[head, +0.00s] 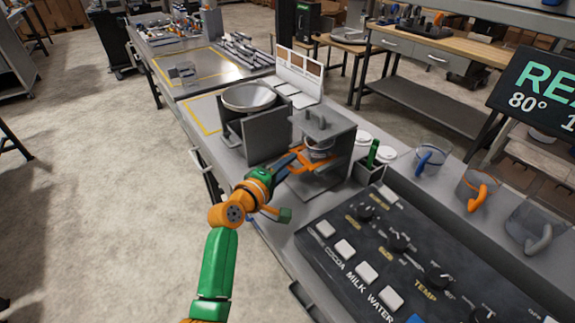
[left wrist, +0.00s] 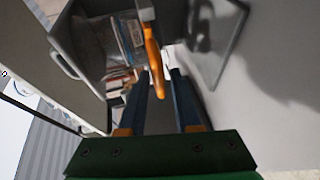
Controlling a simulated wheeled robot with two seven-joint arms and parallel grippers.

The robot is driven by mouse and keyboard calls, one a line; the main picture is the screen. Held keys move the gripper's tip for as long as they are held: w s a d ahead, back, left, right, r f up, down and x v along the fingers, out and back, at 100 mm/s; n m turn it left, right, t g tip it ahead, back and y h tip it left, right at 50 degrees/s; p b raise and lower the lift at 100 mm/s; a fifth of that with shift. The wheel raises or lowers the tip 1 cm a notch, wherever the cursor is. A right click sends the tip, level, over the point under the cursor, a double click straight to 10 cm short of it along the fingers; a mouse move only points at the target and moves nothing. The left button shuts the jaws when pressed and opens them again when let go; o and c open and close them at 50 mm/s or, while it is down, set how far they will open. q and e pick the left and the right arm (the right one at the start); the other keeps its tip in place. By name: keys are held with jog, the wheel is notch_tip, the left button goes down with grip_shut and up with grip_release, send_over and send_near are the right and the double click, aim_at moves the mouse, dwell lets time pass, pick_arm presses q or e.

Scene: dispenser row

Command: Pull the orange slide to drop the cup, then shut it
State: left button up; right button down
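The grey dispenser (head: 340,133) stands on the counter in the middle of the head view. A round grey item (head: 319,146), possibly the cup, shows inside its frame. The orange slide (head: 322,162) sticks out below that item, towards my left gripper. My left gripper (head: 295,161) is at the dispenser's front left. In the left wrist view, the orange slide (left wrist: 155,60) lies between the two blue fingers, with a gap visible beside it. The fingers look open around it. Contact is hard to judge. My right gripper is in neither view.
A grey box with a metal bowl (head: 249,96) stands just left of the dispenser. A holder (head: 370,172) with a green item stands at its right. A control panel (head: 400,255) lies nearer. Mugs with blue (head: 430,160), orange (head: 478,196) and grey (head: 538,236) handles stand further right.

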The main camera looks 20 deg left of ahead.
pick_arm(q)
grip_shut()
dwell(1.2)
